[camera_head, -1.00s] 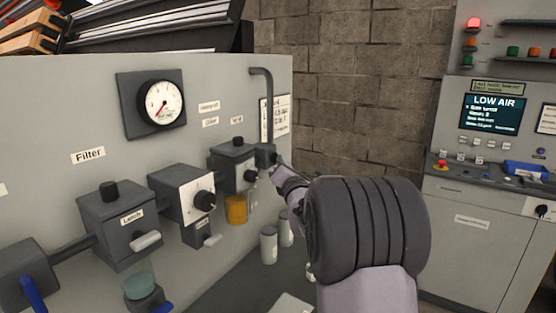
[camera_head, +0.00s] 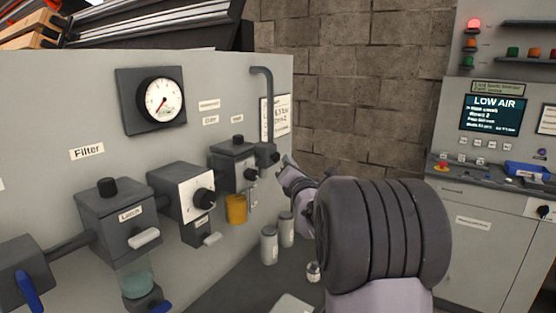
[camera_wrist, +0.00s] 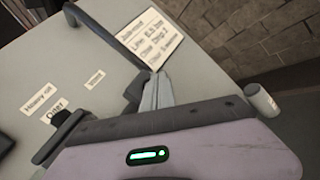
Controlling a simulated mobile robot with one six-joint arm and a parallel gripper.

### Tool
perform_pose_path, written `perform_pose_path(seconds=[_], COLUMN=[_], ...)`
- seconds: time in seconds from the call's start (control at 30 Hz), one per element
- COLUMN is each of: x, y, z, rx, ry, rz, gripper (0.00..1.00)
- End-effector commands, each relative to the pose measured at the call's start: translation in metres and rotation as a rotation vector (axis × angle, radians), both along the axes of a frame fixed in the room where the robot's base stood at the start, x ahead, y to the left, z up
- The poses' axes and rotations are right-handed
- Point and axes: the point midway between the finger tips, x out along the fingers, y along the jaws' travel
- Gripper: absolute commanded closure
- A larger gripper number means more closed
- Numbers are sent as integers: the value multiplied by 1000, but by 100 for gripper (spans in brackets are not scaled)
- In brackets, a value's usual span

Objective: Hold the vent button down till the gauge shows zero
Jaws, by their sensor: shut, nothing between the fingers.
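The round white gauge (camera_head: 162,100) is on the grey panel at the left in the head view. Its red needle points to the lower left; the numbers are too small to read. A dark valve box (camera_head: 232,165) has a black knob on top (camera_head: 238,140) and another on its front (camera_head: 251,175). I cannot tell which is the vent button. My gripper (camera_head: 287,162) is shut and empty, just right of the box and the pipe's lower end, apart from the front knob. In the wrist view its fingers (camera_wrist: 156,91) point toward the panel.
A dark bent pipe (camera_head: 268,105) runs down the panel's right edge beside a paper sign. A latch box (camera_head: 120,222) and a regulator with a black dial (camera_head: 204,199) stand to the left. The console screen (camera_head: 493,113) reads LOW AIR. Open space lies right of the panel.

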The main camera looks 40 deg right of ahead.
Motion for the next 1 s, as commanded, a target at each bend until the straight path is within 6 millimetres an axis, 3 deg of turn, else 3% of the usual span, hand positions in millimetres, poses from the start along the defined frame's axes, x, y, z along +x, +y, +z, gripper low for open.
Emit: perform_pose_path(seconds=[0.5, 1.0], x=[-43, -46], y=[-18, -18], z=[-2, 0], rx=[0, 6], ry=[0, -1], rz=[-1, 0], gripper=[100, 100])
